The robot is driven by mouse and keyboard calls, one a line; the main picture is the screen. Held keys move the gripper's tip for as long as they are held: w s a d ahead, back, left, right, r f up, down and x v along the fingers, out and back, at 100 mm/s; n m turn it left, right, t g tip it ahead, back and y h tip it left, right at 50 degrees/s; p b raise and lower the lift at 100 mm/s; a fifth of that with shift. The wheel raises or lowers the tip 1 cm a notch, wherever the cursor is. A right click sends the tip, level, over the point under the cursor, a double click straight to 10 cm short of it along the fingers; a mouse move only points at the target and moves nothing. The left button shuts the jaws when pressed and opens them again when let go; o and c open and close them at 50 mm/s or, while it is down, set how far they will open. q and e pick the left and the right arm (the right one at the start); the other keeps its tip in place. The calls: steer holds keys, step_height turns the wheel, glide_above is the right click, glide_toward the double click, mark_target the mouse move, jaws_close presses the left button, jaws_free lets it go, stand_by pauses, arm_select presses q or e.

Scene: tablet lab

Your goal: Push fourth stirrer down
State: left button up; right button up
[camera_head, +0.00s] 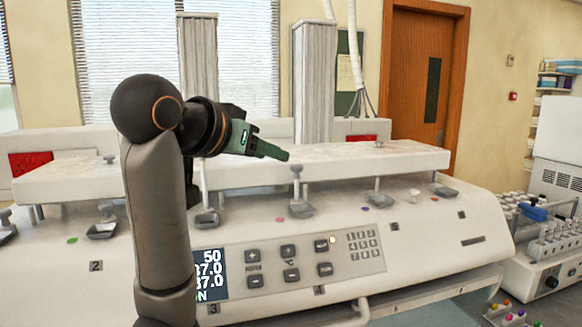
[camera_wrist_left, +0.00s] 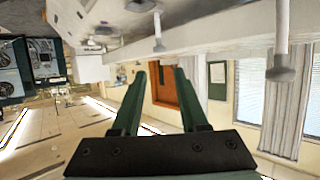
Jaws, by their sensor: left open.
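A white dissolution machine (camera_head: 420,235) holds a row of stirrers under a long white head bar (camera_head: 380,157). Going by the numbers 2 and 3 on its front, the stirrer (camera_head: 297,190) near the middle fits as the fourth; its shaft comes up to the bar and its foot sits over a grey, open-looking vessel top (camera_head: 301,210). My left gripper (camera_head: 284,155) is open and empty, its green fingers just above and left of this stirrer's top. In the left wrist view, the open fingers (camera_wrist_left: 163,70) have nothing between them. My right gripper is not in view.
Other stirrers stand to the left (camera_head: 207,195) and right (camera_head: 376,185). A control panel (camera_head: 290,262) with a display is on the machine's front. Two ribbed grey columns (camera_head: 315,85) rise behind the bar. A tube rack (camera_head: 555,235) stands at the right.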

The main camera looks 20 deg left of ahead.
mark_target(296, 166)
arm_select(q)
steer(key=p+x, duration=0.1)
steer(key=x, duration=0.8)
steer(key=shift+f, duration=0.25)
jaws_close()
stand_by(1.1)
